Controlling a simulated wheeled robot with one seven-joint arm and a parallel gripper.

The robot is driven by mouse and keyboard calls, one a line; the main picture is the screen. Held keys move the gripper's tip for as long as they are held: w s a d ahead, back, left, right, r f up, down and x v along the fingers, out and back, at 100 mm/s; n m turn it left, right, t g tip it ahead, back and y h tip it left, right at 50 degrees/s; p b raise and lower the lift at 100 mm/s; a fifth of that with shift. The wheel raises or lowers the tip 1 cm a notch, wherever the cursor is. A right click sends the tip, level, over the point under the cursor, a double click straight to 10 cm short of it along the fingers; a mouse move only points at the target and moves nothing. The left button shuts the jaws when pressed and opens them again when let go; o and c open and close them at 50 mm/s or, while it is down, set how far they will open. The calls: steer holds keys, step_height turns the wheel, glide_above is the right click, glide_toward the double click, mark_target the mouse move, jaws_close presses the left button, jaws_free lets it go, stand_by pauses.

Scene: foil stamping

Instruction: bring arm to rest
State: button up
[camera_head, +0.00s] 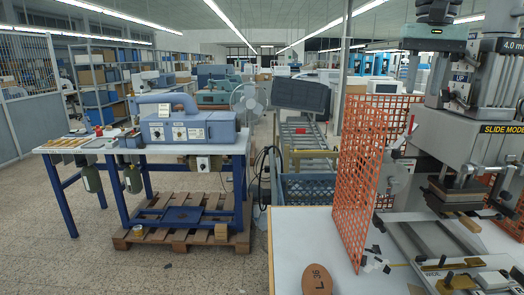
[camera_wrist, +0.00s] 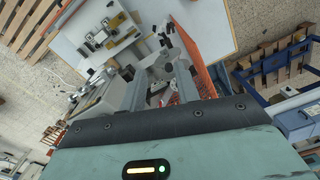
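My gripper (camera_wrist: 162,72) shows in the wrist view as two grey fingers standing apart beyond a dark bar and a teal body with a small lit strip. I see nothing held between the fingers. In the head view, the teal body of my gripper (camera_head: 430,72) hangs at the upper right, pointing down, in front of the grey stamping press (camera_head: 485,95). The fingers are hard to separate from the press behind them there. I cannot tell how close they are to it.
An orange mesh guard (camera_head: 372,170) stands left of the press on a white table (camera_head: 300,235). A brown oval piece (camera_head: 317,280) marked L 36 lies at its front. A blue-legged bench (camera_head: 125,150) with a blue-grey machine (camera_head: 187,127) stands left. Open floor lies between them.

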steer(key=s+a+f+n, duration=0.1)
steer(key=a+f, duration=0.2)
steer(key=s+a+f+n+b, duration=0.1)
steer(key=a+f, duration=0.2)
steer(key=s+a+f+n+b, duration=0.1)
steer(key=a+f, duration=0.1)
steer(key=f, duration=0.1)
steer(key=shift+s+a+f+y, duration=0.15)
steer(key=shift+s+a+y, duration=0.15)
steer(key=shift+a, duration=0.1)
steer(key=s+a+f+n+b, duration=0.2)
steer(key=s+a+f+n, duration=0.1)
steer(key=s+a+f, duration=0.45)
steer(key=s+a+f+n+b, duration=0.2)
steer(key=s+a+f, duration=0.2)
steer(key=s+f, duration=0.6)
steer(key=s+d+f+n+b, duration=0.2)
steer(key=s+f+n, duration=0.1)
steer(key=s+f, duration=0.7)
steer(key=shift+s+f+n, duration=0.3)
steer(key=shift+s+f, duration=0.1)
steer(key=shift+s, duration=0.15)
